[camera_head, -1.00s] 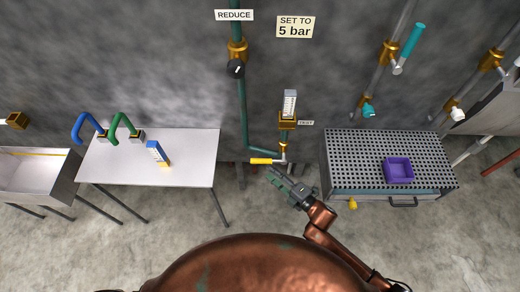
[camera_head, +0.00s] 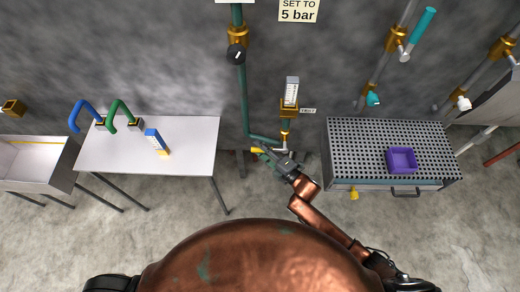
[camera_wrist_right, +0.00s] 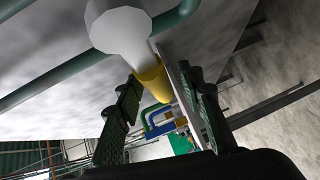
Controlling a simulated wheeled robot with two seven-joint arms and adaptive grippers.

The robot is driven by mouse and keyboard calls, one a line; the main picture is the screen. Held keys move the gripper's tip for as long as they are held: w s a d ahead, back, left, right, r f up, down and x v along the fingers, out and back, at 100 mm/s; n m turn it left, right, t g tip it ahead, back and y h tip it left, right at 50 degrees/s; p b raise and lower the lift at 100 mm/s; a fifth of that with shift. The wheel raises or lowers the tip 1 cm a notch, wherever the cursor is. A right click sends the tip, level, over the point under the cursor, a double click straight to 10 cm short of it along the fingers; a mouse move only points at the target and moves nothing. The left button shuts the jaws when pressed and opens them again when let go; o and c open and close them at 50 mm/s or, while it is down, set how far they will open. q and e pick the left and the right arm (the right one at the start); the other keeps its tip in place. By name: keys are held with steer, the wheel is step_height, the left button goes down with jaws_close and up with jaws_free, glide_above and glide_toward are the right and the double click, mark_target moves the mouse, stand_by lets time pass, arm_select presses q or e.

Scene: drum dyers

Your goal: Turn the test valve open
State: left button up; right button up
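The test valve (camera_head: 284,149) sits low on the wall pipe, below a small gauge (camera_head: 291,92) and beside a "TEST" label (camera_head: 308,111). Its lever has a yellow grip (camera_head: 257,150) pointing left, partly covered by my right gripper (camera_head: 268,154). In the right wrist view the yellow grip (camera_wrist_right: 152,82) and the pale grey valve end (camera_wrist_right: 120,28) show close up. My right gripper's fingers (camera_wrist_right: 160,85) stand apart on either side of the yellow grip, with gaps visible. My left gripper is out of view.
A white table (camera_head: 195,150) with blue and green hooked pipes stands left. A perforated bench (camera_head: 350,140) with a purple tray (camera_head: 402,168) stands right. A green pipe (camera_head: 242,100) with a black knob (camera_head: 236,53) runs up the wall. Open floor lies between the tables.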

jaws_close()
stand_by(0.6)
